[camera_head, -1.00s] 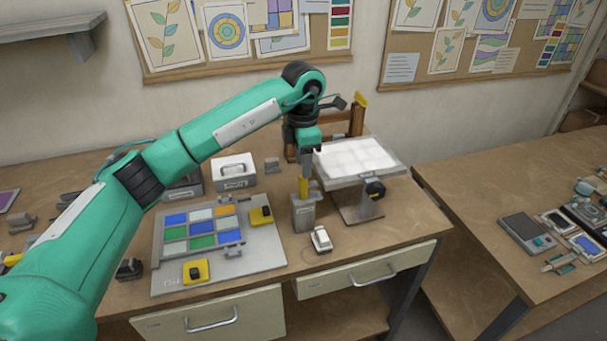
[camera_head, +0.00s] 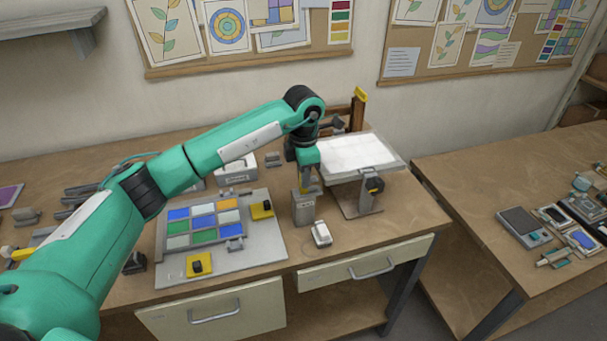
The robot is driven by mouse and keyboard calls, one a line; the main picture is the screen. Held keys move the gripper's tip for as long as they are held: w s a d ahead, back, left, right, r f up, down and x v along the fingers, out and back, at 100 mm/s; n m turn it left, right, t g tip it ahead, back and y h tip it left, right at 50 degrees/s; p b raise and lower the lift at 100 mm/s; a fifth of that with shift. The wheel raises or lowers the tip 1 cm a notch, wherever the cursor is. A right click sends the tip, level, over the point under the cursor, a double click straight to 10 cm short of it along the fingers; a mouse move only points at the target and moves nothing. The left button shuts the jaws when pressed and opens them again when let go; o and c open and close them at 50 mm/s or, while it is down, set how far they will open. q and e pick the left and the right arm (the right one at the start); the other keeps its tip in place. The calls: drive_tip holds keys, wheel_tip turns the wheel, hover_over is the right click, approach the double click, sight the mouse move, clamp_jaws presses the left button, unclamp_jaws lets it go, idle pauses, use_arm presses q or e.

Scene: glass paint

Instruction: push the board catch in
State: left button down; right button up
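The board (camera_head: 265,245) is a grey plate lying flat on the bench, with a grid of blue, white, green and orange glass panes (camera_head: 204,224). A small grey catch-like piece (camera_head: 235,244) sits at the front right edge of the panes. Two yellow blocks with black knobs are on the board, one at the right (camera_head: 264,209) and one at the front (camera_head: 199,264). My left gripper (camera_head: 306,184) points down at the top of a grey upright holder (camera_head: 303,210), right of the board. My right gripper is out of view.
A tilted white light panel (camera_head: 357,153) on a stand with a black knob (camera_head: 374,186) is right of the holder. A small white device (camera_head: 321,233) lies in front of it. A white box (camera_head: 236,170) stands behind the board. A second bench (camera_head: 465,185) is at the right.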

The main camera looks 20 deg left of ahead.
use_arm(q)
drive_tip(key=shift+w+d, duration=0.1)
drive_tip(key=shift+d, duration=0.1)
drive_tip(key=w+d+b, duration=0.1)
drive_tip(key=d+b, duration=0.1)
drive_tip(key=shift+w+d, duration=0.3)
drive_tip(key=shift+w, duration=0.1)
drive_tip(key=shift+r, duration=0.1)
drive_tip(key=c, duration=1.8)
unclamp_jaws()
drive_tip(key=o, duration=0.4)
drive_tip(key=shift+d, duration=0.1)
drive_tip(key=shift+o, duration=0.4)
drive_tip(key=shift+w+d, duration=0.1)
drive_tip(key=shift+w, duration=0.05)
